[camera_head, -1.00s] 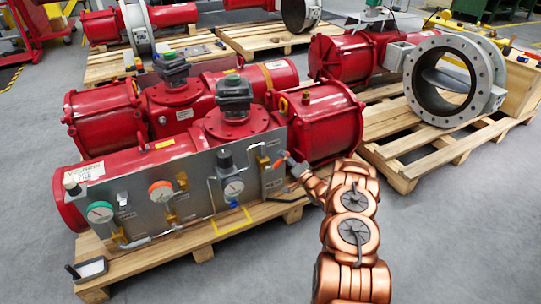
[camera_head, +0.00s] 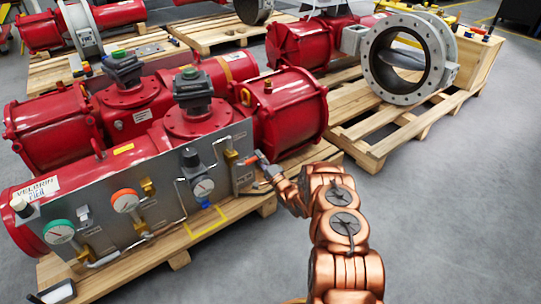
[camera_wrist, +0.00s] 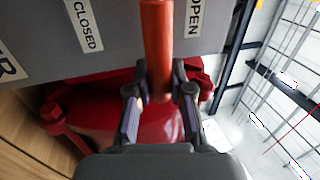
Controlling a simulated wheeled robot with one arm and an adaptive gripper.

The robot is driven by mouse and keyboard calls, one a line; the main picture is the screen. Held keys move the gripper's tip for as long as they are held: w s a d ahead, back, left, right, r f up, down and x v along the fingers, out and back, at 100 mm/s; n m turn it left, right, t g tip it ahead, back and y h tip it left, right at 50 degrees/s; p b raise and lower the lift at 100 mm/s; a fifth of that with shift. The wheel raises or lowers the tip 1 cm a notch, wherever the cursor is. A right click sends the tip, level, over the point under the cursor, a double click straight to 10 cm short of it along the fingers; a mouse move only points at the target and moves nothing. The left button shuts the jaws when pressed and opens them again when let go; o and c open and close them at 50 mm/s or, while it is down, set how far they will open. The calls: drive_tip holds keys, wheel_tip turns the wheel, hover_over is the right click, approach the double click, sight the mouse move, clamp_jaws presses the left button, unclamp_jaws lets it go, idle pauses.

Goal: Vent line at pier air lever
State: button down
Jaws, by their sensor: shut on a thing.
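The lever (camera_wrist: 157,45) is an orange-red bar that runs down from the top of the wrist view, between a "CLOSED" label (camera_wrist: 85,25) and an "OPEN" label (camera_wrist: 194,17) on a grey panel. My gripper (camera_wrist: 158,93) is shut on the lever's lower end, one finger on each side. In the head view my gripper (camera_head: 268,170) is at the right end of the grey panel (camera_head: 110,213), and a small red bit of the lever (camera_head: 250,160) shows beside it. The lever's pivot is out of the wrist view.
The panel carries several gauges, including a green-rimmed one (camera_head: 60,232) and an orange-rimmed one (camera_head: 125,201). Red actuators (camera_head: 290,110) stand behind it on a wooden pallet (camera_head: 265,207). A large flanged valve (camera_head: 408,55) sits on another pallet. Grey floor is open at right.

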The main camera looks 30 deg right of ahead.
drive_tip(key=shift+f, duration=0.15)
idle(0.3)
drive_tip(key=c, duration=1)
unclamp_jaws()
drive_tip(key=v, duration=1.2)
